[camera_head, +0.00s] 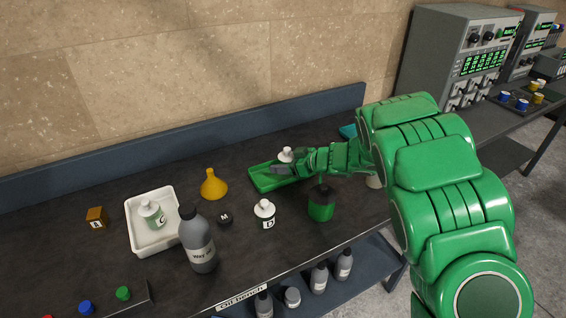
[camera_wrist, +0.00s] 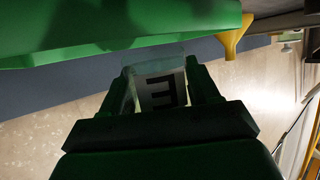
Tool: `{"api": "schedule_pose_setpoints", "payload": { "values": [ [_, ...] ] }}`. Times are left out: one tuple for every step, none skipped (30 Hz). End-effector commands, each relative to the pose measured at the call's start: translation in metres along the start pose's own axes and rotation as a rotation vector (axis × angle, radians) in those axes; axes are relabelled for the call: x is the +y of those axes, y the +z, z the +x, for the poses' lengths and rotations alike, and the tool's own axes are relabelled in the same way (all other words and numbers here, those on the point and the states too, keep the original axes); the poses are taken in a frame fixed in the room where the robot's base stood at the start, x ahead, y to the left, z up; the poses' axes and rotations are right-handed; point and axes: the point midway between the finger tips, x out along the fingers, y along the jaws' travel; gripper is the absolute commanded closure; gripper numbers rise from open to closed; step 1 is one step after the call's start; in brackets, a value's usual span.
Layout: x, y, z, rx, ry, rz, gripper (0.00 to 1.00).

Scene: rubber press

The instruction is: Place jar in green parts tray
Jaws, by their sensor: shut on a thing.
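My gripper (camera_head: 284,168) is shut on a jar with a white lid (camera_head: 286,154), over the green parts tray (camera_head: 260,184) on the bench. In the wrist view the jar (camera_wrist: 160,90) shows a pale label with a black letter E between the two fingers of my gripper (camera_wrist: 160,88). The green tray (camera_wrist: 120,30) runs along the top of the wrist view. The gripper hides the jar's lower part in the head view, so I cannot tell whether it touches the tray floor.
A yellow funnel (camera_head: 213,186) stands left of the green tray. A jar marked D (camera_head: 265,214) and a dark green container (camera_head: 321,205) stand in front.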

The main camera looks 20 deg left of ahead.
Motion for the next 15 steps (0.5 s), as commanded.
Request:
{"api": "schedule_pose_setpoints", "payload": {
  "values": [
    [0.0001, 0.001, 0.0004, 0.0, 0.0, 0.0, 0.75],
    [0.0001, 0.0016, 0.0006, 0.0, 0.0, 0.0, 0.75],
    [0.0, 0.0024, 0.0009, 0.0, 0.0, 0.0, 0.75],
    [0.0, 0.0029, 0.0012, 0.0, 0.0, 0.0, 0.75],
    [0.0, 0.0036, 0.0015, 0.0, 0.0, 0.0, 0.75],
    [0.0001, 0.0043, 0.0018, 0.001, 0.0, 0.001, 0.75],
    [0.0001, 0.0048, 0.002, 0.001, 0.0, 0.0, 0.75],
    [0.0001, 0.0054, 0.0023, 0.001, 0.0, 0.0, 0.75],
    [0.0002, 0.0062, 0.0026, 0.001, 0.0, 0.001, 0.75],
    [0.0002, 0.0066, 0.0028, 0.001, 0.001, 0.0, 0.75],
    [0.0002, 0.0068, 0.003, 0.001, 0.001, 0.0, 0.75],
    [0.0002, 0.0067, 0.0029, 0.001, 0.001, 0.0, 0.75],
    [0.0002, 0.0066, 0.0029, 0.001, 0.001, 0.0, 0.75],
    [0.0002, 0.0067, 0.0029, 0.001, 0.001, 0.0, 0.35],
    [0.0002, 0.0068, 0.0029, 0.001, 0.001, 0.0, 0.29]
  ]
}}
